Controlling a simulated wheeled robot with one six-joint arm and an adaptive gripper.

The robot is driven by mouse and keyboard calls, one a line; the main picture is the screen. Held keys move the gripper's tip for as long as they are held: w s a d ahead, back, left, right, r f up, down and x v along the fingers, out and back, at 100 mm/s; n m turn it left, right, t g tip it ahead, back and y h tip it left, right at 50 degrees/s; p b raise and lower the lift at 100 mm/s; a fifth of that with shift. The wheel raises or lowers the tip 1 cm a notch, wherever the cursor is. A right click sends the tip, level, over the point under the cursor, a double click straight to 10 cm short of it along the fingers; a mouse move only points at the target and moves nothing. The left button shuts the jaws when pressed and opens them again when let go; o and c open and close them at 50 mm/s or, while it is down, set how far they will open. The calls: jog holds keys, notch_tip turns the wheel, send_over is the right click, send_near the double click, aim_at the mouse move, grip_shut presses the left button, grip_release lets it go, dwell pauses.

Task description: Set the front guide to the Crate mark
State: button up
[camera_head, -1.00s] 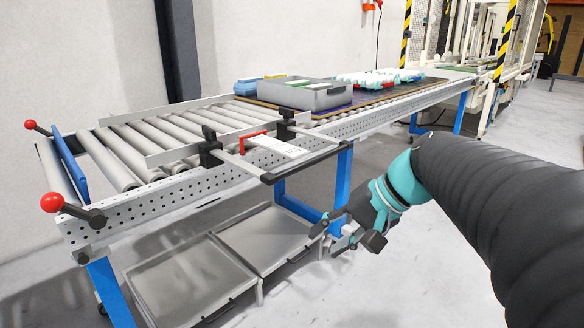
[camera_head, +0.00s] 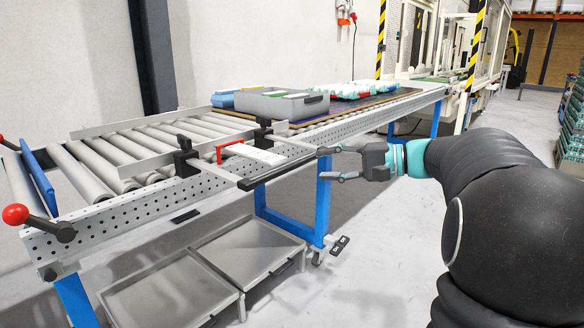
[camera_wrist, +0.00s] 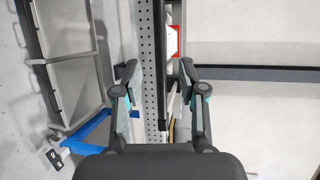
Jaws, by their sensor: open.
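The front guide (camera_head: 148,168) is a grey metal rail along the near side of the rollers. Its rods pass through black clamps (camera_head: 186,158) to a black handle bar (camera_head: 278,171) outside the conveyor. A white scale plate (camera_head: 262,154) with a red pointer frame (camera_head: 229,147) lies between the rods; its marks are too small to read. My gripper (camera_head: 328,164) is open at the right end of the bar. In the wrist view, the bar (camera_wrist: 160,75) runs between the open fingers, with gaps visible on both sides. The red frame (camera_wrist: 174,41) shows beyond them.
Metal bins (camera_head: 248,250) and a blue leg (camera_head: 323,205) are below.

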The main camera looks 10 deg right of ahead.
aim_at(297, 166)
jog(key=x, duration=0.8)
jog(key=shift+w+a, duration=0.1)
jog(key=shift+a, duration=0.05)
jog(key=shift+c, duration=0.2)
grip_shut()
